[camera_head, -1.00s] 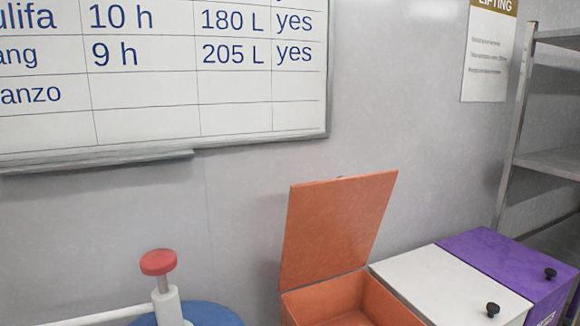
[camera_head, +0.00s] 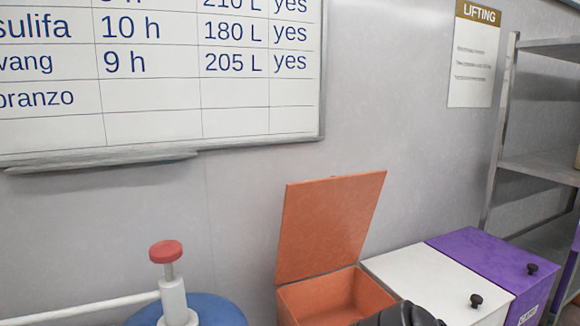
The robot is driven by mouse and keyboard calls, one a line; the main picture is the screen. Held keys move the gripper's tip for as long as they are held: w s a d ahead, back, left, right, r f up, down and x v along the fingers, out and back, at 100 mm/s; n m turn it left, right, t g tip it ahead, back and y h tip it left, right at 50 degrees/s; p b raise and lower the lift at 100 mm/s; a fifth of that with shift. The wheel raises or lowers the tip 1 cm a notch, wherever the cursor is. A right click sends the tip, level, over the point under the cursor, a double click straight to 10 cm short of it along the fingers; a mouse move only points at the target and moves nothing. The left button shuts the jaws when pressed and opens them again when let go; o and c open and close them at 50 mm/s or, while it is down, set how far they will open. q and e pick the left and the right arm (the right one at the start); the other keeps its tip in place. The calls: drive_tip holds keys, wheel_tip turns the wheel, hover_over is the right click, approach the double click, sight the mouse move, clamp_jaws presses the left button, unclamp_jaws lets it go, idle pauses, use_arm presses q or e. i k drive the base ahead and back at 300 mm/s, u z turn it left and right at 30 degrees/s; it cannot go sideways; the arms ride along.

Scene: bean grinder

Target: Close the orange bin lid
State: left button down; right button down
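The orange bin (camera_head: 293,303) stands at the lower middle of the head view, against the wall. Its orange lid (camera_head: 330,228) is open and stands up, leaning back a little, with the inside of the bin showing. A dark rounded part, which looks like part of my arm, shows at the bottom edge in front of the bin's right front corner and hides that corner. I cannot see the fingertips of either gripper.
A white bin (camera_head: 428,283) with a black knob and a purple bin (camera_head: 500,262) stand shut to the right. A red-topped handle (camera_head: 166,252) on a white post and a blue round thing (camera_head: 215,309) are at the lower left. A metal shelf (camera_head: 540,165) stands at the far right.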

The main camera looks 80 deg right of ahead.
sight(325, 224)
drive_tip(key=k, duration=0.85)
drive_tip(key=z, duration=0.55)
